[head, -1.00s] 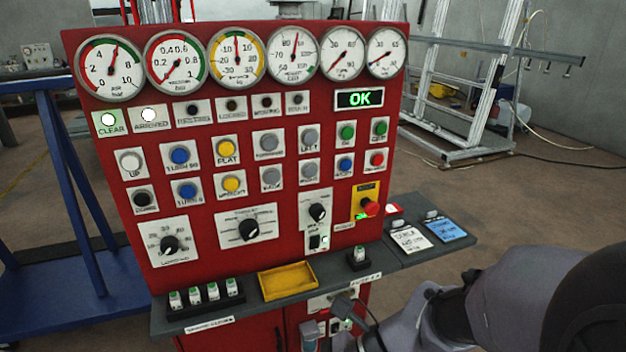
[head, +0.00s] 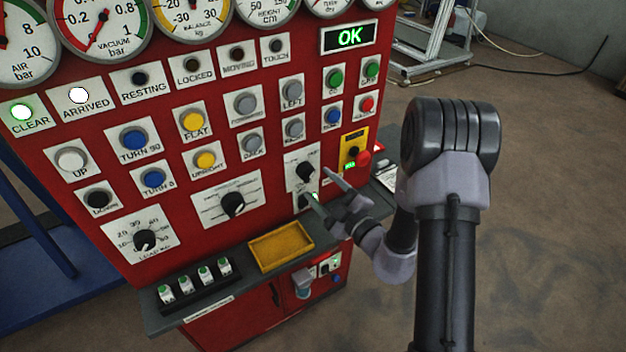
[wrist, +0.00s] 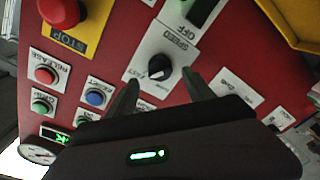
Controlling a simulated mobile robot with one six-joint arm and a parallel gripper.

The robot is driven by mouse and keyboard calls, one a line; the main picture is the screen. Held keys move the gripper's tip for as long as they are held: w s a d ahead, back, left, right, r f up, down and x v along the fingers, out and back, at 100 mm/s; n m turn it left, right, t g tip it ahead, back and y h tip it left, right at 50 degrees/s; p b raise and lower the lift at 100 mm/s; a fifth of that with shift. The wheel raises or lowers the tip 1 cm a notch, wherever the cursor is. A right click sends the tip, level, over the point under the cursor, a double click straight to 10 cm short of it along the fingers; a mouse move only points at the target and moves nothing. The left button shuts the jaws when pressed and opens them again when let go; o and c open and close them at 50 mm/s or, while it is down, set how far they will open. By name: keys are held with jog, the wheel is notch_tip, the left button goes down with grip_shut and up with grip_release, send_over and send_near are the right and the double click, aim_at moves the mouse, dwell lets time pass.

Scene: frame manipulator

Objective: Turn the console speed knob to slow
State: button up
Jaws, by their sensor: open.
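The console (head: 290,235) is a red panel with gauges, buttons and knobs. The speed knob (head: 306,170) is black on a white plate at the right of the lower row. In the wrist view the speed knob (wrist: 159,67) sits on a plate reading SPEED, with FAST toward the left; a pale mark shows on its lower edge. The SLOW label is not readable. My gripper (head: 318,182) is open in front of this plate. In the wrist view its two fingers (wrist: 160,82) point at the knob, one on each side; contact cannot be told.
A red stop button (wrist: 62,10) on a yellow plate is close to the right of the knob in the head view. An off switch (wrist: 200,12) is just below the knob plate. A yellow tray (head: 282,249) lies on the grey ledge (head: 235,285) below.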

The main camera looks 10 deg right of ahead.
aim_at(311, 176)
jog(key=x, duration=0.4)
jog(key=c, duration=1.3)
jog(key=shift+r+n, duration=0.1)
jog(key=shift+n, duration=0.2)
jog(key=n+p, duration=0.2)
jog(key=shift+r+n, duration=0.1)
jog(key=shift+n, duration=0.3)
jog(key=n+p, duration=0.1)
jog(key=n, duration=0.2)
jog(key=shift+n, duration=0.3)
jog(key=n, duration=0.3)
jog(key=shift+h+p, duration=0.3)
jog(key=shift+h, duration=0.1)
jog(key=shift+n, duration=1.9)
